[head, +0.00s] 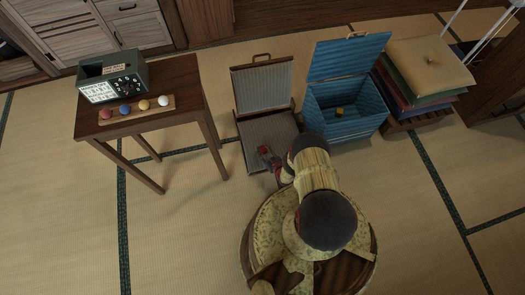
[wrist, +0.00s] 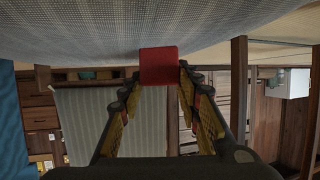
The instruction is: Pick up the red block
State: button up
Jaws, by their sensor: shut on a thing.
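The red block (head: 263,149) is small and shows over the open case's lower half in the head view. In the wrist view the red block (wrist: 159,65) sits between my fingertips. My gripper (head: 269,155) is shut on it, with the two fingers on either side of the block in the wrist view (wrist: 160,78). The open case (head: 265,128) has a grey ribbed lining; its lining fills the top of the wrist view. The block is close to this lining; I cannot tell whether they touch.
An open blue chest (head: 345,128) with a yellow block (head: 339,112) inside stands right of the case. Stacked cushions (head: 425,72) are farther right. A wooden table (head: 185,95) at left bears a green box (head: 112,75) and several coloured balls. Tatami at front left is clear.

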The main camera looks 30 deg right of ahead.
jog(key=shift+c, duration=0.8)
jog(key=shift+r, duration=0.1)
